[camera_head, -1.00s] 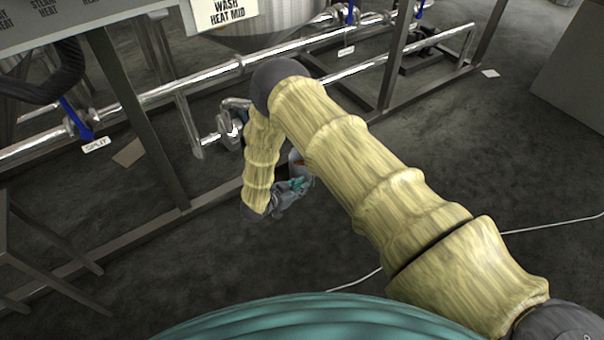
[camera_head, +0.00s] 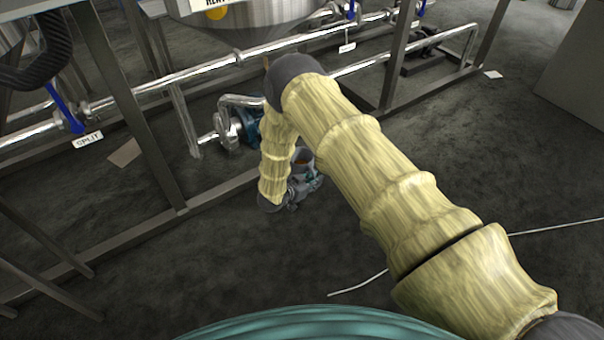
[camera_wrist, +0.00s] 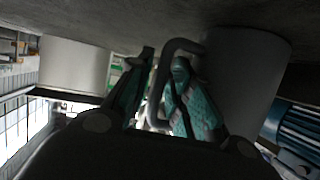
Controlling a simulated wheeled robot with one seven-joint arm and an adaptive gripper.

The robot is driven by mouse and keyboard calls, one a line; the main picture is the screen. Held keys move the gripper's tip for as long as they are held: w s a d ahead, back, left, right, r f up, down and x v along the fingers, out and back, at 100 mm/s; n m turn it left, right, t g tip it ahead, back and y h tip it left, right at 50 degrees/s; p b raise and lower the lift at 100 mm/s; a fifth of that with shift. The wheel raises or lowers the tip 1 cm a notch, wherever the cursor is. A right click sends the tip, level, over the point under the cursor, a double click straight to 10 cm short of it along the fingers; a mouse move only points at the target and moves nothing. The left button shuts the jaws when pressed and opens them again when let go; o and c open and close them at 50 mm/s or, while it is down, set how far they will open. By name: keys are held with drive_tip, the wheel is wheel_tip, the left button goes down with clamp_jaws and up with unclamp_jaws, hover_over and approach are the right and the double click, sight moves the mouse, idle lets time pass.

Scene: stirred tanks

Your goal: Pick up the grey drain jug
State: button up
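My gripper (camera_wrist: 164,62) has one finger on each side of the handle, the right one between handle and body. The fingers look apart, with small gaps to the handle. In the head view my gripper (camera_head: 302,190) is small and partly hidden.
A pump with a blue motor (camera_head: 248,128) sits just behind the jug. Steel pipes (camera_head: 220,70) and frame legs (camera_head: 135,110) stand left and behind. A white cylindrical thing (camera_wrist: 72,65) shows left in the wrist view. The floor to the right (camera_head: 480,160) is mostly clear, with a pale cable (camera_head: 570,226).

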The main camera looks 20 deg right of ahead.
drive_tip(key=shift+c, duration=0.3)
clamp_jaws()
drive_tip(key=shift+r, duration=0.15)
